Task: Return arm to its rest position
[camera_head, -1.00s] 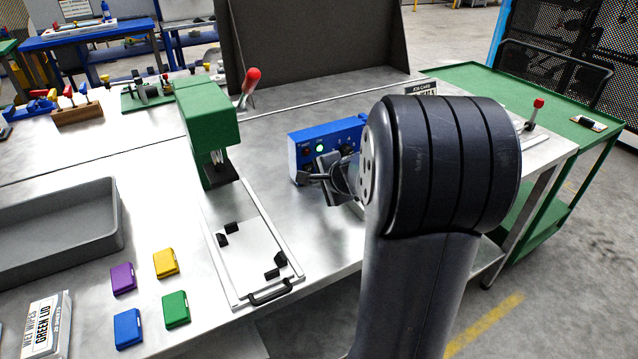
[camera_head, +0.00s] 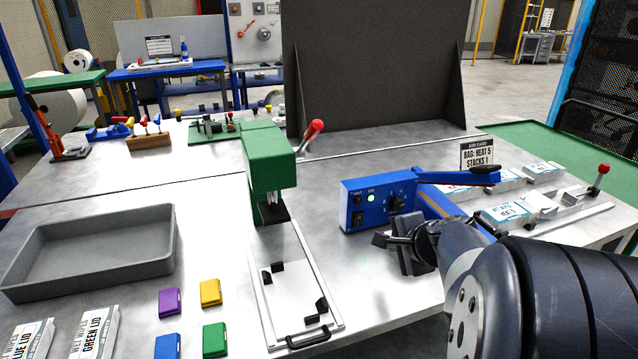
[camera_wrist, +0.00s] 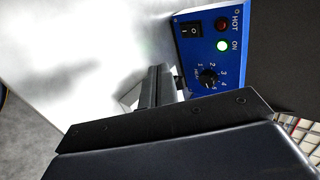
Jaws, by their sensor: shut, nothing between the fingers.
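My arm reaches in from the lower right in the head view. My gripper (camera_head: 381,240) is shut and empty, just in front of the blue heat sealer (camera_head: 372,207), apart from it as far as I can tell. In the wrist view my gripper's dark fingers (camera_wrist: 158,88) are together, below and left of the sealer's control panel (camera_wrist: 215,55). The panel has a dial, a black switch, an unlit red lamp and a lit green lamp. The sealer's blue lever (camera_head: 455,177) is raised over its bed.
The green press (camera_head: 268,165) with its sliding plate (camera_head: 292,290) stands left of my gripper. Farther left are a grey tray (camera_head: 165,255) and several coloured boxes. White packs (camera_head: 505,214) lie to the right of the sealer. A dark upright panel (camera_head: 375,70) stands behind.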

